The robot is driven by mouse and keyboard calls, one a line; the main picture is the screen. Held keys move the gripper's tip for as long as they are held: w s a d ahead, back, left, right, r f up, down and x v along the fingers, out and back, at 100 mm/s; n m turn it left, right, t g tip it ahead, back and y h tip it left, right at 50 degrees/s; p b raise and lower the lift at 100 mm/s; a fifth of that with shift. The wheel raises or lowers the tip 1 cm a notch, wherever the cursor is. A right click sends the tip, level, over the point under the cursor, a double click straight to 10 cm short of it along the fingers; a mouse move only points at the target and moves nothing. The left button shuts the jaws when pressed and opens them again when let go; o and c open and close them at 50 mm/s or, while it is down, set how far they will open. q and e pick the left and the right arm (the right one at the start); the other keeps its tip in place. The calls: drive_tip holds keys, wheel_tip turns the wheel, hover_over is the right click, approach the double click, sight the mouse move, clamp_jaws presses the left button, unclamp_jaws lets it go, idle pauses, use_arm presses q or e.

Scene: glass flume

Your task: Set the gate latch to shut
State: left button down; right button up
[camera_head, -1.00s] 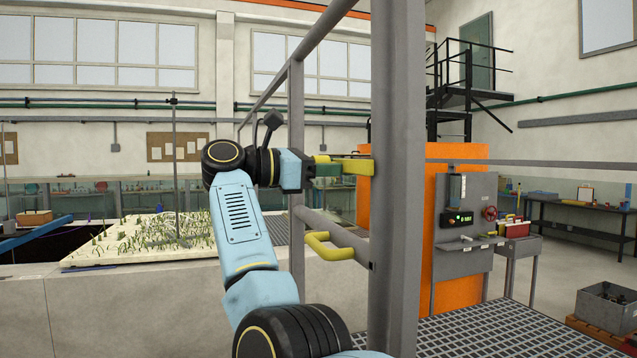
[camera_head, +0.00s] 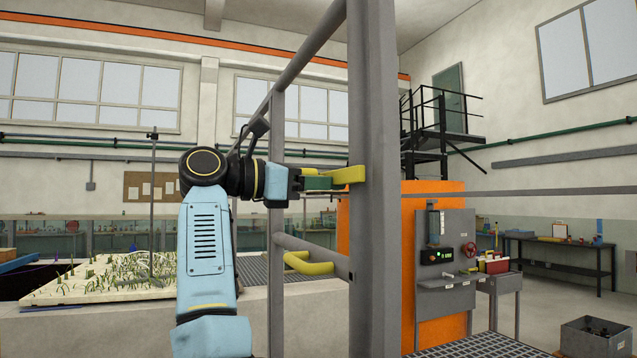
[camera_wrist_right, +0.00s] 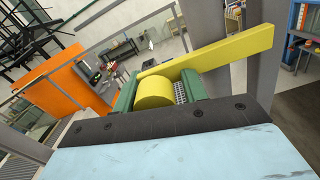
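The gate latch (camera_head: 348,175) is a yellow bar lying about level against the thick grey post (camera_head: 372,240). In the right wrist view, the latch bar (camera_wrist_right: 225,50) slants up to the right across the post and has a round yellow knob (camera_wrist_right: 154,94). A yellow bent handle (camera_head: 308,264) sits lower on the grey gate rail, apart from the gripper. My left gripper is out of view.
Behind the post stand an orange cabinet (camera_head: 431,192) and a grey control panel (camera_head: 446,240). A planted white bed (camera_head: 100,280) lies left, beyond a low wall. A grey crate (camera_head: 597,338) sits on the floor at lower right.

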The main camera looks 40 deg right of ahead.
drive_tip(key=shift+o, duration=0.9)
drive_tip(key=shift+s, duration=0.15)
drive_tip(key=shift+w, duration=0.2)
drive_tip(key=p+v, duration=0.1)
drive_tip(key=v, duration=1.2)
drive_tip(key=shift+a, duration=0.25)
